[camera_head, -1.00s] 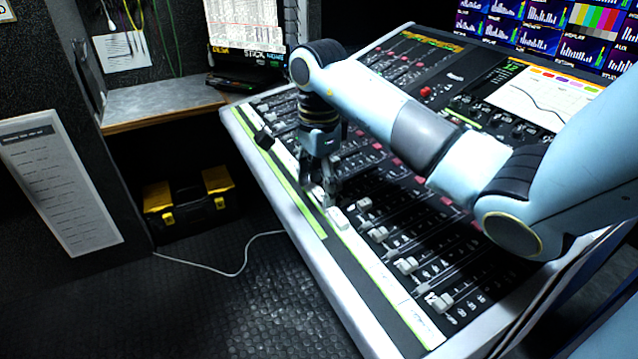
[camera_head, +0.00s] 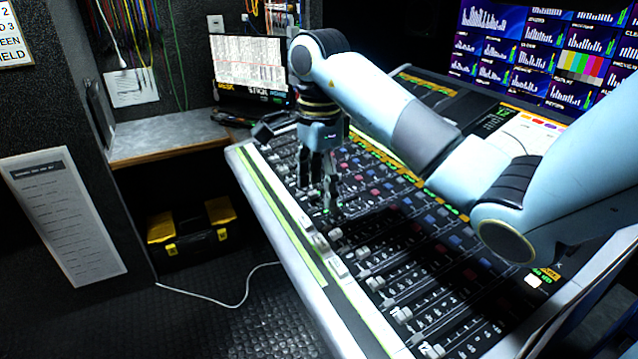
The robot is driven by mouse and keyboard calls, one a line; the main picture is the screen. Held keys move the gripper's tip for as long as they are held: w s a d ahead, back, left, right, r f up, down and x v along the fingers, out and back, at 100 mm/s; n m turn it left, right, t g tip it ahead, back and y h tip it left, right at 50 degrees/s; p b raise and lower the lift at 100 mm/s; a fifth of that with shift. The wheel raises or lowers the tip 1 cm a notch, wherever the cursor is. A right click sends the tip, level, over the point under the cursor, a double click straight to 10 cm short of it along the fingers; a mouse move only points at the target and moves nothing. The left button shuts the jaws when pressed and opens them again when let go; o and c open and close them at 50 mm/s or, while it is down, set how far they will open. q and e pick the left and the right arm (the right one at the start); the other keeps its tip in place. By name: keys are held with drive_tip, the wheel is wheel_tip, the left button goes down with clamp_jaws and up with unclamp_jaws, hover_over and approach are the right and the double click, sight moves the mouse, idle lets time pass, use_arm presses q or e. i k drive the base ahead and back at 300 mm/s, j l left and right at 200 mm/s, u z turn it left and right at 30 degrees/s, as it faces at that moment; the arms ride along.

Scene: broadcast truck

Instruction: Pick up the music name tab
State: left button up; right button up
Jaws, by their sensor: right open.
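Small pale name tabs lie on the white strip along the near-left edge of the mixing console (camera_head: 288,232). One tab (camera_head: 320,243) and another tab (camera_head: 337,268) sit just in front of my right gripper. Their lettering is too small to read, so I cannot tell which one is the music tab. My right gripper (camera_head: 317,192) points down over the fader rows with its fingers apart. Nothing shows between them. I cannot tell how high the fingertips are above the console. My left gripper is out of view.
A black and yellow toolbox (camera_head: 190,235) stands under the shelf. Screens (camera_head: 545,55) fill the back right.

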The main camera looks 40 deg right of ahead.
sight(305, 222)
drive_tip(key=k+j, duration=0.1)
drive_tip(key=j, duration=0.25)
drive_tip(key=k+j, duration=0.1)
drive_tip(key=j, duration=0.2)
drive_tip(key=k+j, duration=0.15)
drive_tip(key=j, duration=0.2)
drive_tip(key=k+j, duration=0.1)
drive_tip(key=j, duration=0.25)
